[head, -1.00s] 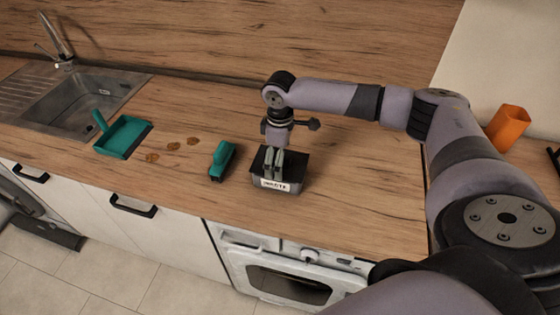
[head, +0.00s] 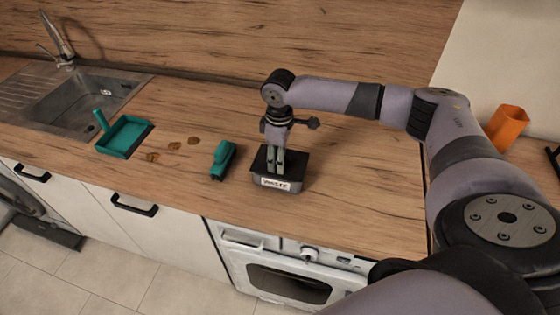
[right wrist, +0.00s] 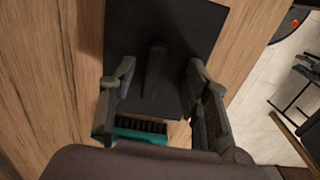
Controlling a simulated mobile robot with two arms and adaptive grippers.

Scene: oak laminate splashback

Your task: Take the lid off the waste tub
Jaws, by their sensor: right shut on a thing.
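The waste tub (head: 294,186) is a small dark box with a white WASTE label on its front, standing upright near the counter's front edge in the head view. Its dark lid (head: 296,162) sits on top; the lid (right wrist: 190,30) fills the upper middle of the right wrist view, with a raised bar-like handle (right wrist: 155,72) at its centre. My right gripper (head: 276,170) points straight down over the lid and is shut on the lid's handle. The fingers partly hide the handle in the head view. My left gripper is not in view.
A teal brush (head: 222,160) lies just left of the tub. Brown crumbs (head: 173,146) and a teal dustpan (head: 124,137) are farther left, before the sink (head: 80,100). An orange container (head: 508,126) stands at the right. The counter right of the tub is clear.

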